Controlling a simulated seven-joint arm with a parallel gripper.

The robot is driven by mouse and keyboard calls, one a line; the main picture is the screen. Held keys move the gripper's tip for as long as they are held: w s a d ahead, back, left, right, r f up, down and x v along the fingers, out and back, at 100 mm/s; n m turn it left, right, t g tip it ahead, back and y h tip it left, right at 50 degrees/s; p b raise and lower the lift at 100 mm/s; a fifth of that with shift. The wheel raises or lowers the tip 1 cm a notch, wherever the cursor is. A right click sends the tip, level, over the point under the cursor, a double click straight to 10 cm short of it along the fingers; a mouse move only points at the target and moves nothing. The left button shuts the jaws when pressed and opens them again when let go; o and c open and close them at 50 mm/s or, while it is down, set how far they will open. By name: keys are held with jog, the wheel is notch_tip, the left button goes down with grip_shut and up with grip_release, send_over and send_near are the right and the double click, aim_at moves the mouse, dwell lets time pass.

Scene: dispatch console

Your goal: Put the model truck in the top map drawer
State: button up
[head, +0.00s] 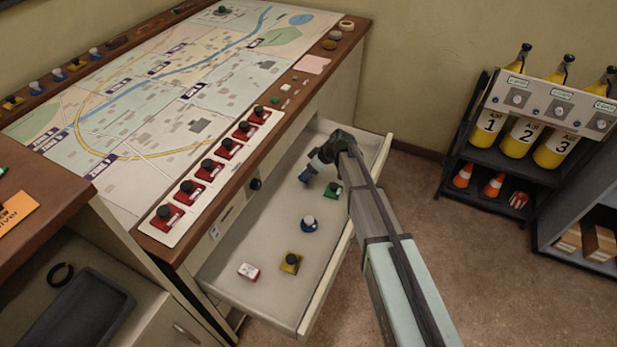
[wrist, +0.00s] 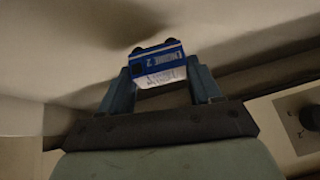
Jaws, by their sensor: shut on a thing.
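The model truck (wrist: 158,62) is blue with white lettered sides and dark wheels. In the wrist view it sits between my two fingertips, with its wheels at the top of the picture. My gripper (head: 310,170) is shut on it, inside the outline of the open map drawer (head: 232,262) in the head view. The truck is small and hard to tell from the fingers there. The pale drawer is pulled out under the map table. I cannot tell whether the truck touches the drawer floor.
In the drawer lie a green piece (head: 332,190), a blue-and-white piece (head: 308,223), a yellow piece (head: 291,263) and a red-and-white piece (head: 248,271). Bare floor shows between them. Red switches (head: 209,169) line the table edge above. A rack of yellow cylinders (head: 518,138) stands right.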

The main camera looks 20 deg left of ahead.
jog(key=shift+f, duration=1.6)
jog(key=shift+f, duration=0.15)
jog(key=o, duration=1.2)
jog(key=v, duration=1.2)
